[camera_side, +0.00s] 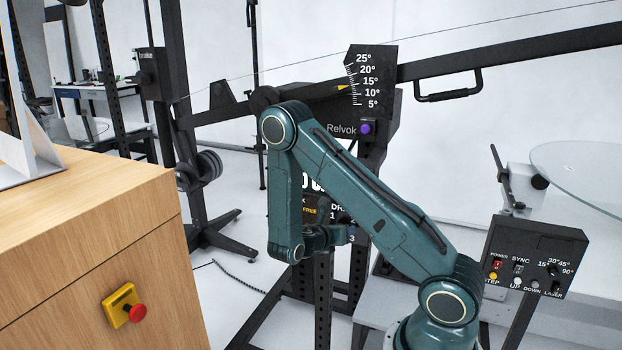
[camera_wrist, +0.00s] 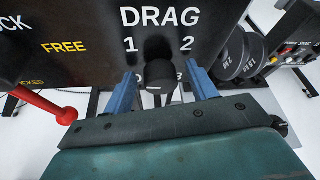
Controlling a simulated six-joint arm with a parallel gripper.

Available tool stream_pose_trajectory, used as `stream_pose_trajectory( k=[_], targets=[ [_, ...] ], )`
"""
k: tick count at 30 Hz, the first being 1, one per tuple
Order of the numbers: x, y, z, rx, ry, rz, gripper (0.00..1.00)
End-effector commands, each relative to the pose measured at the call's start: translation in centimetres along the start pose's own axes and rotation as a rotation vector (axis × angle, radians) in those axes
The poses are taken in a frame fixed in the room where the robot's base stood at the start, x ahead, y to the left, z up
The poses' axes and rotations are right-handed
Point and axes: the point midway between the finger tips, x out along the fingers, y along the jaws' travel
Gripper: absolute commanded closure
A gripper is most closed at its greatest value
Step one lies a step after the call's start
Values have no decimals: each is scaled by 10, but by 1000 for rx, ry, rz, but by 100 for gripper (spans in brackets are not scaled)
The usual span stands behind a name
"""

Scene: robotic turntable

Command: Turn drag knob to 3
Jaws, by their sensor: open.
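The drag knob (camera_wrist: 158,76) is a dark round knob on a black panel (camera_wrist: 85,25), under the white word DRAG. A small white mark shows on its near, lower edge. The labels 1 and 2 are clear above left and above right of it; lower labels beside it are partly covered. My gripper (camera_wrist: 160,74) is open, with one blue finger left of the knob and one right of it. A gap seems to show on both sides; contact cannot be told. In the side view my gripper (camera_side: 338,236) is at the panel, and my arm hides most of the knob.
A red lever (camera_wrist: 58,108) stands left of my gripper, near the FREE label. Weight discs (camera_wrist: 240,55) are at right. A control box (camera_side: 533,255) with switches stands right of my arm. A wooden cabinet (camera_side: 90,240) with a red stop button (camera_side: 136,313) is at left.

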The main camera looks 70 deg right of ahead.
Motion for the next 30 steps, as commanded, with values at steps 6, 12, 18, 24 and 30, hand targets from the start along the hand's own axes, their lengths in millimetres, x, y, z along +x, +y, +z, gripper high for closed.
stream_pose_trajectory(
  k=[6,12,18,24,30],
  targets=[
    [0,0,0,0,0,0,76],
    [0,0,0,1,0,1,87],
    [0,0,0,24,0,10,87],
    [0,-1,0,87,1,37,87],
    [0,-2,-1,194,1,82,87]
  ],
)
